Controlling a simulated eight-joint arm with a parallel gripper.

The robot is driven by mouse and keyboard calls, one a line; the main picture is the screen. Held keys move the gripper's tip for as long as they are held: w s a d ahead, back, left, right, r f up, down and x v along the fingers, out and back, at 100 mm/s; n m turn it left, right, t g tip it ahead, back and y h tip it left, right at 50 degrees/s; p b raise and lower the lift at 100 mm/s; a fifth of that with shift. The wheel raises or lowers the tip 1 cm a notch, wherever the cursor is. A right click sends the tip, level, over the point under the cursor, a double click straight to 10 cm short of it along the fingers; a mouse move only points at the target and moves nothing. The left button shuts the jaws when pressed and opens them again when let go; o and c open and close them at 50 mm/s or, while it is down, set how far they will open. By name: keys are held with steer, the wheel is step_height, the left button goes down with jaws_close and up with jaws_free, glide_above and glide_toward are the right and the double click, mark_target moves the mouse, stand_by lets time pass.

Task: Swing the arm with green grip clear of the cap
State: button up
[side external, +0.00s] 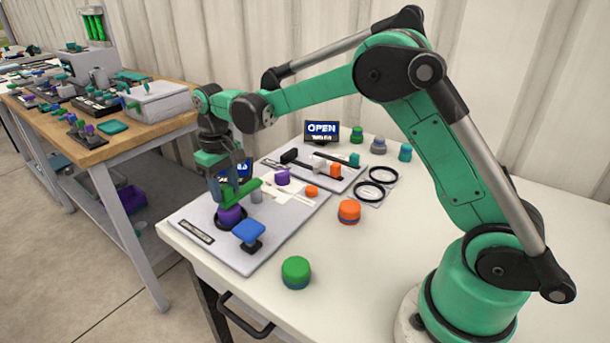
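A purple cap (230,216) sits in a dark ring on the pale grey board at the table's left. A green bar (243,193), apparently the arm with green grip, passes above it, slanting up to the right. A short grey post (256,195) stands close to the bar's right part. My gripper (226,194) points down over the cap, its fingers at the bar's left part. The bar and fingers overlap in this view, so I cannot tell whether the fingers hold the bar. The bar hides part of the cap's top.
A blue-topped knob (249,232) stands just right of the cap. A second board (318,170) with sliders lies behind. An orange-topped jar (349,211) and a green-topped jar (296,272) stand on the table. The front middle of the white table (355,285) is clear.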

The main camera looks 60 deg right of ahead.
jaws_close()
stand_by(1.2)
